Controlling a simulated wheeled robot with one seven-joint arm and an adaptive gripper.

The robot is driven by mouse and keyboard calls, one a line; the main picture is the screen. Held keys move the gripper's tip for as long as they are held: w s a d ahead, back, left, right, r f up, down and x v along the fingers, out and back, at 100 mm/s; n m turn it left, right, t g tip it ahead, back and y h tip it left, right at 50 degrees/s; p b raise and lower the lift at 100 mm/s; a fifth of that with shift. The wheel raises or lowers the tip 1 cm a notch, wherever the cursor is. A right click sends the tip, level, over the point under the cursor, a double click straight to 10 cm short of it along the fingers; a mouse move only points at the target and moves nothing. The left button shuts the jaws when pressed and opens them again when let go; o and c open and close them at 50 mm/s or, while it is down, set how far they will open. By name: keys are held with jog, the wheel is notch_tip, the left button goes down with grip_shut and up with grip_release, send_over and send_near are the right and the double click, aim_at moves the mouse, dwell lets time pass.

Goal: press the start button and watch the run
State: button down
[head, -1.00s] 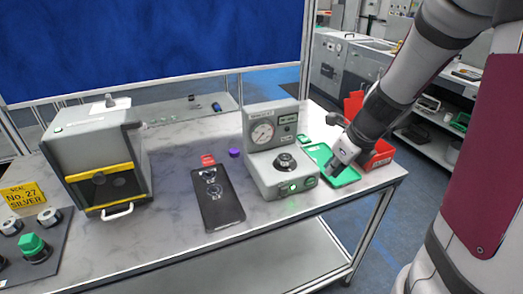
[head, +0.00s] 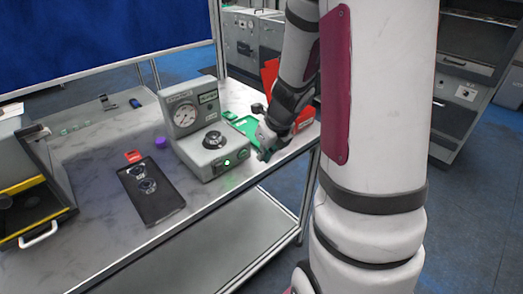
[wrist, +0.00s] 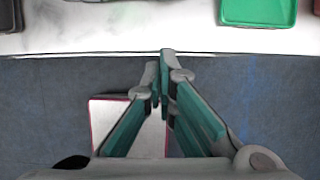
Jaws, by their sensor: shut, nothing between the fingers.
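A grey test device (head: 205,140) with a round gauge (head: 184,115) and a black knob stands near the table's front right. Its front face carries a lit green button (head: 228,164) and another small button (head: 244,154) to its right. My gripper (head: 264,156) is just right of the device, by the table's front edge and before the green tray (head: 247,128). In the wrist view my fingers (wrist: 165,55) are together and empty, with their tips near the table edge. The green tray also shows there (wrist: 258,12). A dark object is cut off at that view's top left.
A black panel (head: 160,207) with round dials lies left of the device. A red piece (head: 133,156) and a purple cap (head: 160,142) lie behind it. A grey box with yellow trim (head: 22,187) stands far left. A red bin (head: 305,117) is behind my gripper.

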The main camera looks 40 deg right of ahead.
aim_at(244, 155)
jog(key=b+x, duration=0.2)
jog(key=x, duration=0.4)
jog(key=shift+f, duration=0.1)
jog(key=shift+w+r+p, duration=0.15)
jog(key=shift+w+p, duration=0.1)
jog(key=shift+w, duration=0.3)
jog(key=shift+w+r+p, duration=0.2)
jog(key=shift+w+p, duration=0.05)
jog(key=shift+w, duration=1.15)
jog(key=shift+w, duration=0.1)
jog(key=shift+w+a+p, duration=0.1)
jog(key=shift+w+p, duration=0.45)
jog(key=shift+w, duration=0.3)
jog(key=shift+r, duration=0.1)
